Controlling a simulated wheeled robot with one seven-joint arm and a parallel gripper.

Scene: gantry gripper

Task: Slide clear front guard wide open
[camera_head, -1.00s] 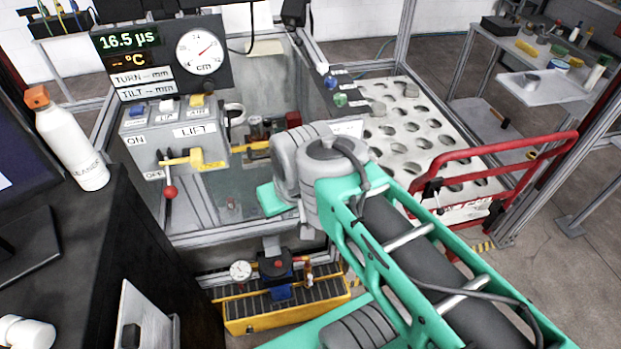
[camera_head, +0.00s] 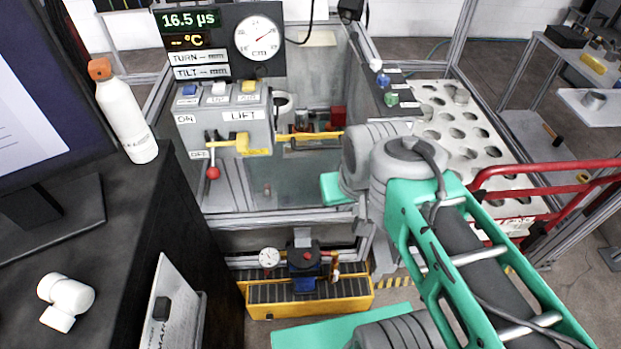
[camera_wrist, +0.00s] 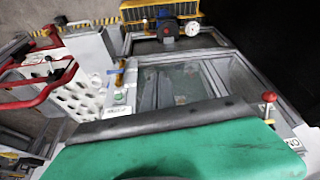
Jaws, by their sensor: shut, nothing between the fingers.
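The clear front guard is hard to make out against the machine's frame. A see-through greenish pane (camera_head: 290,172) shows below the yellow bar (camera_head: 312,136), and panes also show in the wrist view (camera_wrist: 185,86). I cannot tell how far the guard stands open. My gripper's green end (camera_head: 335,188) is over the right front of the machine opening, with my arm covering that corner. In the wrist view a green body with a dark edge (camera_wrist: 165,119) fills the bottom. It is shut and appears empty; its fingertips are not clear, and no contact with the guard is visible.
A control box (camera_head: 228,120) with a red-knobbed lever (camera_head: 212,172) stands left of the opening. A perforated white table (camera_head: 455,120) and red rail (camera_head: 545,168) lie right. A yellow tray (camera_head: 310,305) sits below in front. A dark desk with a white bottle (camera_head: 128,115) is left.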

